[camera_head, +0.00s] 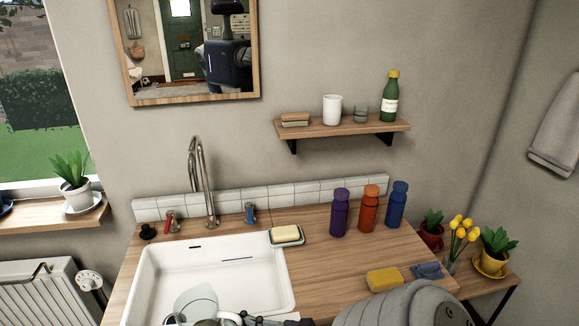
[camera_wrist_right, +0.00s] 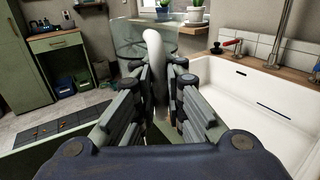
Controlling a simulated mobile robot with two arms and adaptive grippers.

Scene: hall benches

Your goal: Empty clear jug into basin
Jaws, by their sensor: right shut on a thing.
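The clear jug (camera_head: 196,300) shows at the bottom edge of the head view, in front of the white basin's (camera_head: 255,270) front left part. Its see-through body and rim are partly cut off, and I cannot tell whether it holds anything. My right gripper (camera_head: 252,321) comes in from the lower right. In the right wrist view, my right gripper (camera_wrist_right: 161,85) is shut on the jug's pale handle (camera_wrist_right: 154,50), with the clear body (camera_wrist_right: 128,45) beyond it. The basin (camera_wrist_right: 265,95) lies to the right there. My left gripper is not in view.
A tall tap (camera_head: 208,185) stands behind the basin. A soap dish with soap (camera_head: 286,234) sits at its back right corner. Purple (camera_head: 339,213), orange (camera_head: 368,210) and blue (camera_head: 396,205) bottles stand on the worktop, with a yellow sponge (camera_head: 384,279) nearer the front.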

